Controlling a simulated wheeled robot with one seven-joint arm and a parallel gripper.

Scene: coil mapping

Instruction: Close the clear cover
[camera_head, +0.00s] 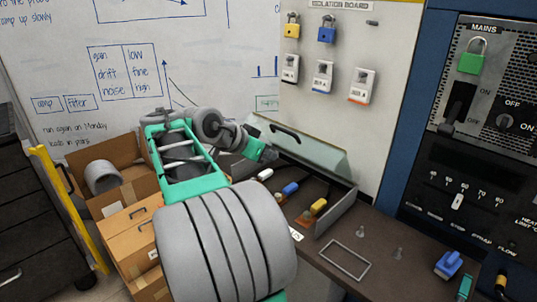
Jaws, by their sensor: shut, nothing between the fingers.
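The clear cover (318,153) is a see-through, pale green panel. It stands raised and tilted at the back of a grey open-topped box (338,213), with a dark handle (286,130) along its upper edge. Levers with white, blue (290,188) and yellow (318,207) ends show uncovered in the box. My gripper (268,154) is shut and empty, in front of the cover's left part and below the handle. I cannot tell whether it touches the cover. My arm hides the left part of the box.
A board (340,50) with padlocks and tagged switches stands behind the cover. A dark control panel (480,130) is at the right. A rectangular frame (345,260), small grey pegs and a blue object (448,264) are on the bench (385,275). Cardboard boxes (130,225) stand at the left.

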